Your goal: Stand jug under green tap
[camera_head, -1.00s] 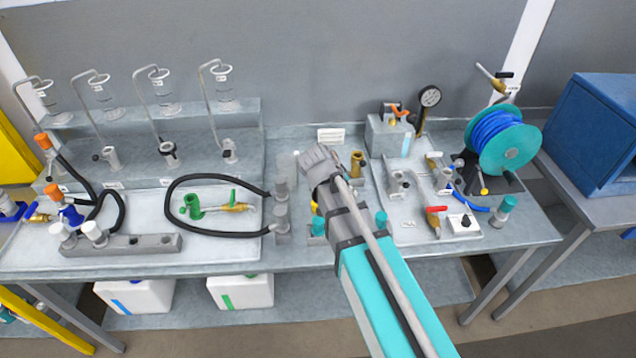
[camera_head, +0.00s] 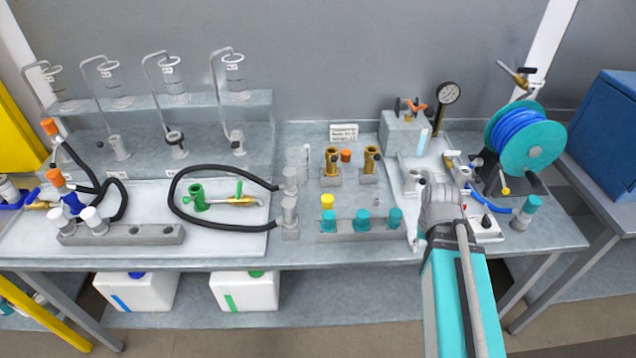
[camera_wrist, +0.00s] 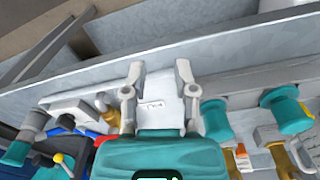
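A green tap (camera_head: 198,199) with a green lever and a brass spout lies on the white tray at left centre. I cannot tell for sure which thing is the jug. A white container with a green stripe (camera_head: 245,291) and one with a blue stripe (camera_head: 136,292) stand below the bench. Clear vessels (camera_head: 174,80) stand on the raised back shelf under bent pipes. My gripper (camera_head: 440,197) is over the right-hand tray.
A grey block with teal knobs (camera_head: 362,228) and brass fittings (camera_head: 332,161) stand left of my arm. A blue hose reel (camera_head: 525,138), a pressure gauge (camera_head: 447,93) and a red-handled valve (camera_wrist: 104,141) are close to it. A black hose (camera_head: 172,200) loops at left.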

